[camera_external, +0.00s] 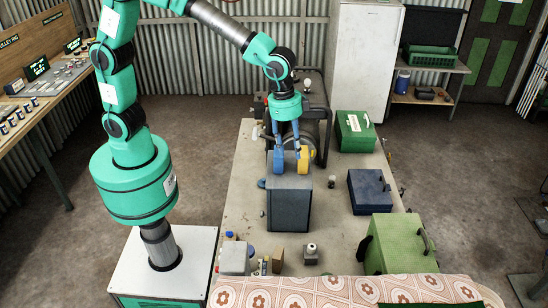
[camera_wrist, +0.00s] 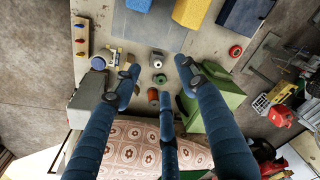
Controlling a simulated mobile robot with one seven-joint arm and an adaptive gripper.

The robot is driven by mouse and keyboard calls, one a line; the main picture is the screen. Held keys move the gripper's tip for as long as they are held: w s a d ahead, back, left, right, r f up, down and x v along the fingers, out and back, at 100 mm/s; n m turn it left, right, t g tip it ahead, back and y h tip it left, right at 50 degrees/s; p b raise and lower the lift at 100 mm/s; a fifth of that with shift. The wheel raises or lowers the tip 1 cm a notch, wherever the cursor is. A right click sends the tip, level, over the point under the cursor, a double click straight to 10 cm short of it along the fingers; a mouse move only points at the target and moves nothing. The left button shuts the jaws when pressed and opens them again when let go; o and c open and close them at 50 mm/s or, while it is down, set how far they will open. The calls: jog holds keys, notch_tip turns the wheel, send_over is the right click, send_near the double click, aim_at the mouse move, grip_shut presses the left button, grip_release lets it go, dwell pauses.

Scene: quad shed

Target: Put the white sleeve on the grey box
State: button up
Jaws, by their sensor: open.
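A small round white piece with a dark hole, which looks like the white sleeve (camera_external: 310,249), stands on the worktable near the front; it also shows in the wrist view (camera_wrist: 163,63). A dark grey box (camera_external: 289,208) stands at the table's middle, behind the sleeve. A lighter grey block (camera_external: 234,260) stands at the front left and shows partly behind a finger in the wrist view (camera_wrist: 86,98). I cannot tell which is the task's grey box. My gripper (camera_external: 290,148) is above the table, its dark blue fingers (camera_wrist: 157,76) spread and empty.
Blue (camera_external: 278,158) and yellow (camera_external: 303,158) blocks show at my fingertips in the external view. A blue box (camera_external: 370,192) and green boxes (camera_external: 400,243) line the right side. Small parts crowd the front left. A patterned cloth (camera_external: 330,290) covers the front edge.

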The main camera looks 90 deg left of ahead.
jog(key=s+a+r+n+t, duration=0.1)
jog(key=s+a+r+n, duration=0.1)
jog(key=s+a+r, duration=0.5)
jog(key=s+a+r+n+t, duration=0.1)
jog(key=s+a, duration=0.2)
jog(key=s, duration=0.6)
jog(key=s+a+r+n+t, duration=0.1)
jog(key=s+a, duration=0.3)
jog(key=s, duration=0.5)
jog(key=s+a+r+n, duration=0.2)
jog(key=s+a+r, duration=0.1)
jog(key=s, duration=0.7)
jog(key=shift+a+r+t, duration=0.2)
jog(key=shift+a+t, duration=0.2)
jog(key=shift+a, duration=0.15)
jog(key=shift+f, duration=0.1)
notch_tip(320, 180, down, 6)
jog(key=b, duration=0.6)
jog(key=shift+f+b, duration=0.2)
jog(key=shift+b, duration=0.1)
